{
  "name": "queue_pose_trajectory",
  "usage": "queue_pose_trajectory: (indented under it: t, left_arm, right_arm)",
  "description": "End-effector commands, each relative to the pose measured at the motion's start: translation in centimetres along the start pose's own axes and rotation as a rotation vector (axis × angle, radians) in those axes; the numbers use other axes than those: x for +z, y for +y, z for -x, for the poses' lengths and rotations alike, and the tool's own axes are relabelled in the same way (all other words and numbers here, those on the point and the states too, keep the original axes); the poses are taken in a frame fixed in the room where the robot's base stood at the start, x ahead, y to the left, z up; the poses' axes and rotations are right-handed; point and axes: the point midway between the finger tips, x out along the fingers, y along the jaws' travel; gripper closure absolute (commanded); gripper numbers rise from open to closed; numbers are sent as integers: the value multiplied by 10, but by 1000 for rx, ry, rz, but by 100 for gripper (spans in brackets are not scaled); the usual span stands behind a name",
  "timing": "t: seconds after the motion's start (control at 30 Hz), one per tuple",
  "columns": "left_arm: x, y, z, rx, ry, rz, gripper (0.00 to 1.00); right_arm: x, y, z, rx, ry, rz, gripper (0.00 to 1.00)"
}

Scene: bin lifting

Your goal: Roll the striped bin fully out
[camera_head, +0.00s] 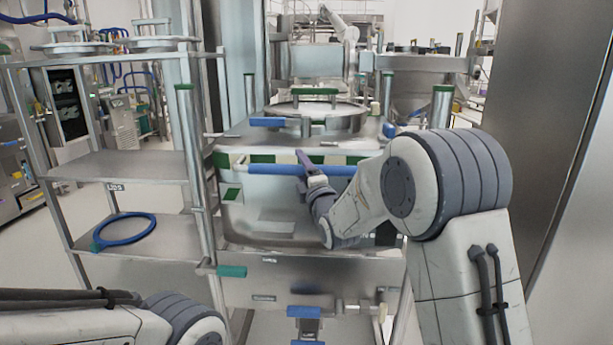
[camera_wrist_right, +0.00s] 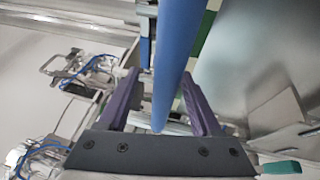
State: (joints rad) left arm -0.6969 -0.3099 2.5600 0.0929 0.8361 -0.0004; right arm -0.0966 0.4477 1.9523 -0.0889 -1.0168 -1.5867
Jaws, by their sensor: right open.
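The striped bin (camera_head: 268,205) is a steel box in the frame ahead, with a green and cream striped band along its upper front edge. My right gripper (camera_head: 304,164) is at the middle of this bar. In the right wrist view the purple fingers of the right gripper (camera_wrist_right: 160,82) are apart, with the blue bar (camera_wrist_right: 176,58) passing between them. Whether they touch the bar is unclear. My left arm shows at the lower left, with its gripper out of view.
A steel shelf rack (camera_head: 128,165) stands at the left, with a blue ring (camera_head: 124,232) on its lower shelf. A round lidded vessel (camera_head: 315,117) is above the bin. A plain metal panel (camera_head: 545,90) closes off the right side.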

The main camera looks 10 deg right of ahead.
Motion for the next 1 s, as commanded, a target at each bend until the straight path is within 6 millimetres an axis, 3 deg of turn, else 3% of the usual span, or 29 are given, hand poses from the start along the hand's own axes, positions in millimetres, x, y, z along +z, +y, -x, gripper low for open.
queue_pose_trajectory:
  t: [0.5,1.0]
  left_arm:
    - [0,0,-4,0,0,0,50]
    - [0,0,-4,0,0,0,50]
  right_arm:
    - [-2,2,89,4,3,1,34]
    - [-4,1,99,-3,6,-7,34]
